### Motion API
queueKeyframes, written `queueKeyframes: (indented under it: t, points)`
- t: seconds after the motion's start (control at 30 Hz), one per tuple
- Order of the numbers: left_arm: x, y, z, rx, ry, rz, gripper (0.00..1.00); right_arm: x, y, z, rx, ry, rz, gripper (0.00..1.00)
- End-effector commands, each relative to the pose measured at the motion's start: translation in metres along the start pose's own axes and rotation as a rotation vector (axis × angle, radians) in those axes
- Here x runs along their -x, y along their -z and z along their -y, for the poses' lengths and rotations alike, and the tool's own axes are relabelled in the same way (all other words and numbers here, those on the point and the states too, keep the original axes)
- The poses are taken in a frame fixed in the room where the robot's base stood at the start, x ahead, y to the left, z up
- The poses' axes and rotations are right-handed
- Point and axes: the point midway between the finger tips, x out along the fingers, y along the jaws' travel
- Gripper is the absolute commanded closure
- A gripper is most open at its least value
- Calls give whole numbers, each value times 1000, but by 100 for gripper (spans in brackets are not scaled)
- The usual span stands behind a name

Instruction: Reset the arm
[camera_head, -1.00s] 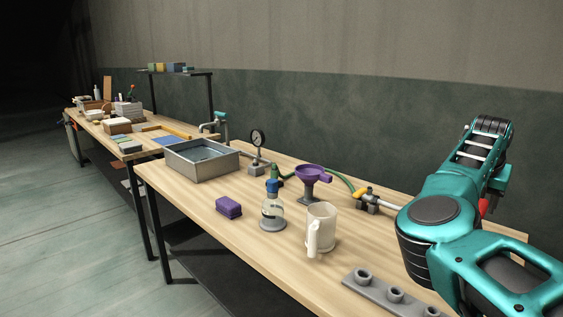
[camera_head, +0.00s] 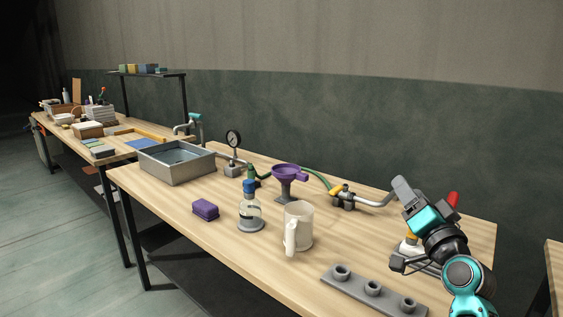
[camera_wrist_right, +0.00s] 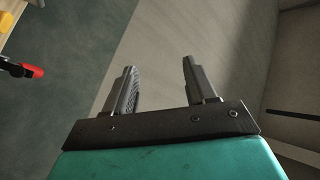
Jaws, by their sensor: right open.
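My right arm (camera_head: 466,275) comes in at the lower right of the head view, over the right end of the workbench. My right gripper (camera_head: 403,190) points up and away towards the wall, above the bench. In the right wrist view the two dark fingers of the gripper (camera_wrist_right: 157,78) stand well apart with nothing between them. My left gripper is not in view.
On the workbench (camera_head: 330,250) stand a beige jug (camera_head: 299,226), a purple funnel (camera_head: 287,174), a flask (camera_head: 250,211), a purple sponge (camera_head: 205,209), a metal basin (camera_head: 176,166) and a grey holed rack (camera_head: 372,290). A red-handled item (camera_head: 453,199) is close beside the gripper.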

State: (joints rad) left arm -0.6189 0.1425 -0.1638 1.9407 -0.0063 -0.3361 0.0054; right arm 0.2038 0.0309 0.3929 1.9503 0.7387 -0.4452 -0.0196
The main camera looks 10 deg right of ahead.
Motion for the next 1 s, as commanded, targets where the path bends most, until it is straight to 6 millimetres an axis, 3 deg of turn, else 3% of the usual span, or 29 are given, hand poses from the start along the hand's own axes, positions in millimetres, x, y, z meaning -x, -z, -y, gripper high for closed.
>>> queueKeyframes:
  t: [0.03, 0.17, 0.2, 0.33, 0.53, 0.8, 0.9, 1.0]
  points:
    - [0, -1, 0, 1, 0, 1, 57, 18, -36, 4, 74, -4, 134, 44]
    - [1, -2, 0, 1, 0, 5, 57, 74, -119, 7, 247, -26, 473, 44]
    - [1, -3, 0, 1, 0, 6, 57, 96, -140, 6, 297, -37, 574, 44]
    - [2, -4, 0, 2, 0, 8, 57, 173, -193, 2, 434, -81, 875, 44]
    - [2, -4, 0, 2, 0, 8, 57, 265, -223, -5, 565, -148, 1184, 44]
    - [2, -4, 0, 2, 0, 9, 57, 359, -225, -7, 670, -232, 1470, 44]
    - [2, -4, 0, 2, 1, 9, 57, 379, -224, -8, 696, -253, 1528, 44]
    - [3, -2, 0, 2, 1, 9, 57, 368, -235, -12, 696, -228, 1473, 44]
